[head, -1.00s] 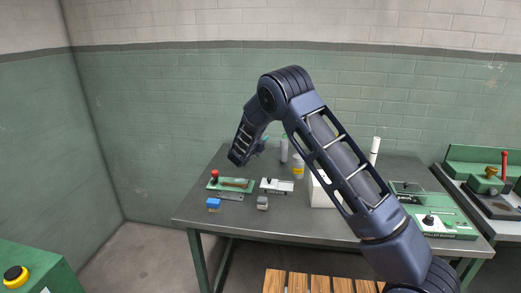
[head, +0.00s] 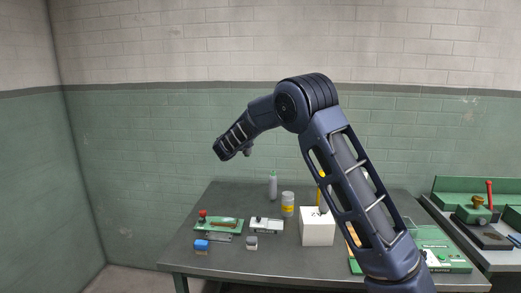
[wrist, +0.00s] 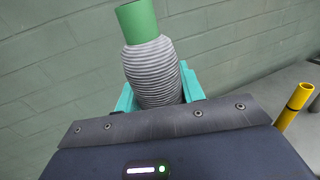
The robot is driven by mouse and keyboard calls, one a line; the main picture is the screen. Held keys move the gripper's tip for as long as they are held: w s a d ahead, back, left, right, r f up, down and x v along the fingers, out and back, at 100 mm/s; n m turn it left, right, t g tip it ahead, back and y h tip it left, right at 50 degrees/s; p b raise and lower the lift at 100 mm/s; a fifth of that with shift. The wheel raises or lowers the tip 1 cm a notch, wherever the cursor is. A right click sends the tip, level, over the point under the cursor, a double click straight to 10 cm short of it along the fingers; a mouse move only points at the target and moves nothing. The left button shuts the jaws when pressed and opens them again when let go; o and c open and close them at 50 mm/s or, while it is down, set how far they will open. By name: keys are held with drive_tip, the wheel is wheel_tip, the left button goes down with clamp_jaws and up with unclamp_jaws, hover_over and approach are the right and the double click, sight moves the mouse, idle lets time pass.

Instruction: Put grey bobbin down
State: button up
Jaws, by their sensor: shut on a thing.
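The grey bobbin (wrist: 153,72) fills the upper middle of the wrist view, a ridged grey winding on a green core. It tilts slightly to the left there. The teal fingers of my gripper (wrist: 160,88) stand on both sides of it and are shut on it. Behind it is only the green brick wall. In the head view my wrist is raised well above the left part of the table (head: 188,257). The fingers and the held bobbin are hidden there.
On the table are a grey bottle-like thing with a green top (head: 273,186), a yellow-banded jar (head: 288,204), a white box (head: 317,228), a blue block (head: 201,246) and a green board (head: 220,229). A yellow post (wrist: 295,106) shows in the wrist view.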

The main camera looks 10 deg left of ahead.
idle(0.4)
wheel_tip(320, 180, down, 27)
idle(1.0)
drive_tip(key=shift+r, duration=0.2)
wheel_tip(320, 180, up, 27)
drive_tip(key=shift+f, duration=0.1)
wheel_tip(320, 180, down, 28)
drive_tip(key=shift+f, duration=0.1)
drive_tip(key=v, duration=1)
drive_tip(key=shift+s, duration=0.4)
drive_tip(key=shift+c, duration=0.4)
idle(0.3)
